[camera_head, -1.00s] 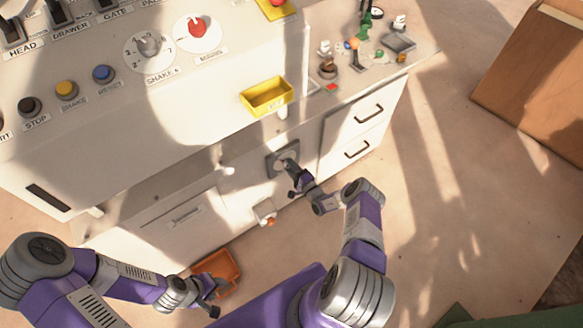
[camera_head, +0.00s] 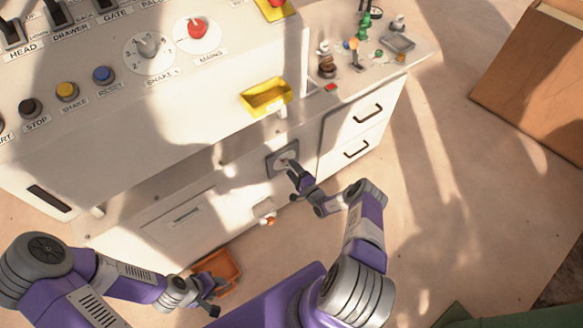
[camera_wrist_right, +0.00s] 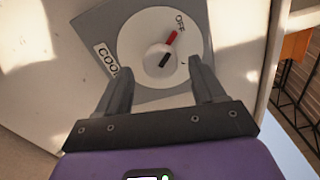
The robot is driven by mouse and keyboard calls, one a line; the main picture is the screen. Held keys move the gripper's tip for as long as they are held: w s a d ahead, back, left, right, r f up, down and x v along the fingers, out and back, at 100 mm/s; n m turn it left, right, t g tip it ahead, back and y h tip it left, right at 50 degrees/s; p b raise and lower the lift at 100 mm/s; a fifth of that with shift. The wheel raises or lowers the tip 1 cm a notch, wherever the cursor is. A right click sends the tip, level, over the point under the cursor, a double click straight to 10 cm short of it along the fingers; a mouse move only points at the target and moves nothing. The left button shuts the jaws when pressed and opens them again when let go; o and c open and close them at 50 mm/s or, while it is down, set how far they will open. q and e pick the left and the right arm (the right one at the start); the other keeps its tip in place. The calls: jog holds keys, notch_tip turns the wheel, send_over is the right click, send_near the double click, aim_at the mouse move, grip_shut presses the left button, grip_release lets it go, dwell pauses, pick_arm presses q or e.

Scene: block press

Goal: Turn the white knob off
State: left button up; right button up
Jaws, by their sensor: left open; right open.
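The white knob (camera_wrist_right: 157,54) sits at the centre of a round white dial on a grey square plate in the right wrist view. A red and dark pointer lies across it, its red end toward the word OFF. In the head view the plate (camera_head: 273,166) is on the machine's lower front, its dial partly hidden by my right gripper (camera_head: 291,167). In the right wrist view my right gripper (camera_wrist_right: 160,67) is open, its fingers on either side of the knob; contact cannot be told. My left gripper (camera_head: 216,297) is open and empty, low and left, away from the knob.
An orange bin (camera_head: 232,266) is beside my left gripper. A yellow tray (camera_head: 270,109) sticks out above the plate. Drawers with dark handles (camera_head: 368,113) are to the right. A wooden cabinet (camera_head: 530,75) stands far right, with clear floor between.

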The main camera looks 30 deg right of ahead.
jog(key=s+p, duration=0.1)
jog(key=s, duration=0.5)
jog(key=shift+d+p, duration=0.3)
jog(key=shift+p, duration=0.05)
jog(key=s+a+r+n+g+y, duration=0.1)
jog(key=s+a+n+g+y, duration=0.25)
jog(key=a, duration=0.45)
jog(key=s+a+n+g+y, duration=0.25)
jog(key=a+g, duration=0.25)
jog(key=a, duration=0.3)
jog(key=s+a+r+n+g+y, duration=0.1)
jog(key=s+a+n+g+y, duration=0.15)
jog(key=a+g+y, duration=0.4)
jog(key=s+a+r+n+g+h, duration=0.1)
jog(key=s+a+n+g+h, duration=0.15)
jog(key=s, duration=0.35)
jog(key=s+a+r+n+g+h, duration=0.1)
jog(key=s+a+g+h, duration=0.1)
jog(key=s+h, duration=0.25)
jog(key=s+r+n+t+h, duration=0.2)
jog(key=s+r+n+h, duration=0.1)
jog(key=r, duration=0.4)
jog(key=shift+s+d+n, duration=0.2)
jog(key=shift+d+n, duration=0.25)
jog(key=shift+n, duration=0.25)
